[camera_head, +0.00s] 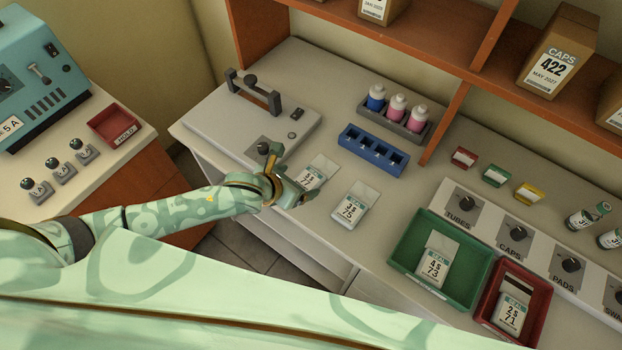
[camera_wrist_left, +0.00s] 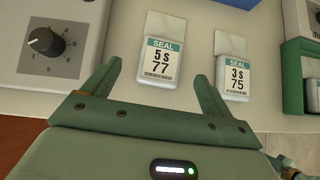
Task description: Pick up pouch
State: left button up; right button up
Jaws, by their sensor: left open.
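A white pouch labelled "5 S 77" (camera_head: 318,170) lies on the counter beside my left gripper (camera_head: 288,180), partly hidden by it. In the left wrist view the open, empty fingers (camera_wrist_left: 155,75) point toward this pouch (camera_wrist_left: 158,63), with its lower part between the fingertips. A second pouch, "3 S 75" (camera_head: 353,209), lies to its right; it also shows in the left wrist view (camera_wrist_left: 234,75). Pouch "4 S 73" (camera_head: 433,265) is in the green tray (camera_head: 402,250) and pouch "2 S 71" (camera_head: 511,310) in the red tray (camera_head: 540,300).
A device with a knob and handle (camera_head: 225,115) stands left of the pouches. A blue slotted rack (camera_head: 373,151) and a grey bottle rack (camera_head: 410,128) stand behind. A dial panel (camera_head: 490,228) and small colored holders (camera_head: 496,175) are at right. Shelves with boxes (camera_head: 553,55) hang above.

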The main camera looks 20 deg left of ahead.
aim_at(310, 177)
pick_arm(q)
jog(key=shift+w+d+f, duration=0.1)
jog(key=shift+w+f, duration=0.05)
jog(key=shift+f, duration=0.1)
jog(key=b+x, duration=0.1)
jog(key=x, duration=0.3)
jog(key=shift+w+d+f, duration=0.1)
jog(key=shift+w+d, duration=0.15)
jog(key=shift+w+f, duration=0.1)
jog(key=shift+w, duration=0.05)
jog(key=c, duration=1.1)
